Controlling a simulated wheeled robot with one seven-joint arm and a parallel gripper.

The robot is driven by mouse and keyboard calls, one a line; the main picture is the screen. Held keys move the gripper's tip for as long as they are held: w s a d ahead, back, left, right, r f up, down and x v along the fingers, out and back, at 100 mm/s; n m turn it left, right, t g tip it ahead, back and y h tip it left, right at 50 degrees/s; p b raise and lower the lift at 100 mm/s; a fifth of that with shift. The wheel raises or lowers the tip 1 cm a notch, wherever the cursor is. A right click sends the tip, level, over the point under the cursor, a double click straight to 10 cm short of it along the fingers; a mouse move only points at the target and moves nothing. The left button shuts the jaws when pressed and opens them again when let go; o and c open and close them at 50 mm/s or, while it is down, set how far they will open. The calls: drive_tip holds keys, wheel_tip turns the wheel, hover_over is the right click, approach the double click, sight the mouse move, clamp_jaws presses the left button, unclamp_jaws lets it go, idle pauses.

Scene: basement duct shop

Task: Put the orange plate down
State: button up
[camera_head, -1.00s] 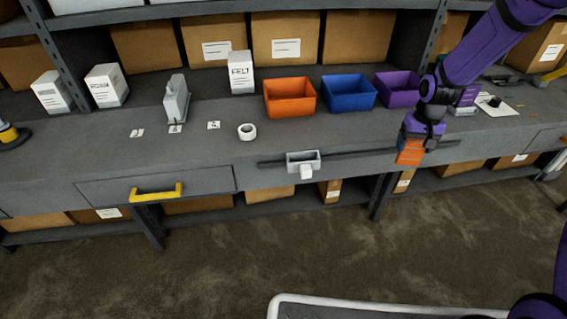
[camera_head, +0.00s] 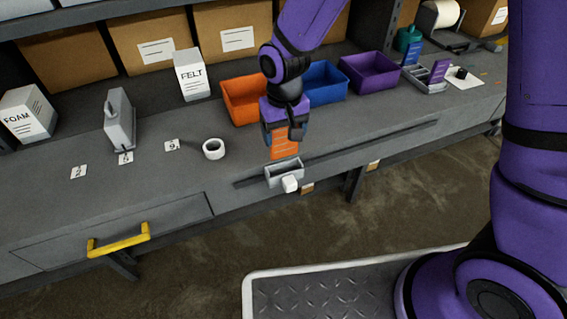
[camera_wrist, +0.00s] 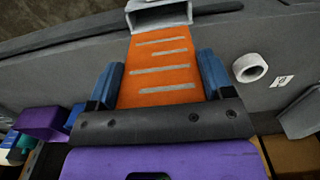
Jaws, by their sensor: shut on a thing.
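The orange plate (camera_head: 285,148), with several pale slots or stripes across it, hangs tilted from my gripper (camera_head: 284,134) above the bench's front part. In the wrist view the plate (camera_wrist: 163,72) is between the two blue fingers of my gripper (camera_wrist: 160,82), which is shut on it. Its far end comes up to the small grey open-topped holder (camera_head: 285,173) with a white knob, on the rail at the bench front. The holder also shows at the top of the wrist view (camera_wrist: 160,17). I cannot tell whether plate and holder touch.
Orange (camera_head: 243,98), blue (camera_head: 325,82) and purple (camera_head: 371,70) bins stand behind my gripper. A white tape roll (camera_head: 213,149), number cards and a grey stand (camera_head: 119,122) are to the left. A dark rail (camera_head: 385,139) runs right along the bench front. Bench surface (camera_head: 190,185) left of the holder is clear.

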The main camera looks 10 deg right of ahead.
sight(285, 155)
drive_tip(key=shift+d+f, duration=0.1)
drive_tip(key=shift+f, duration=4.2)
drive_tip(key=shift+f, duration=0.1)
drive_tip(key=o, duration=0.9)
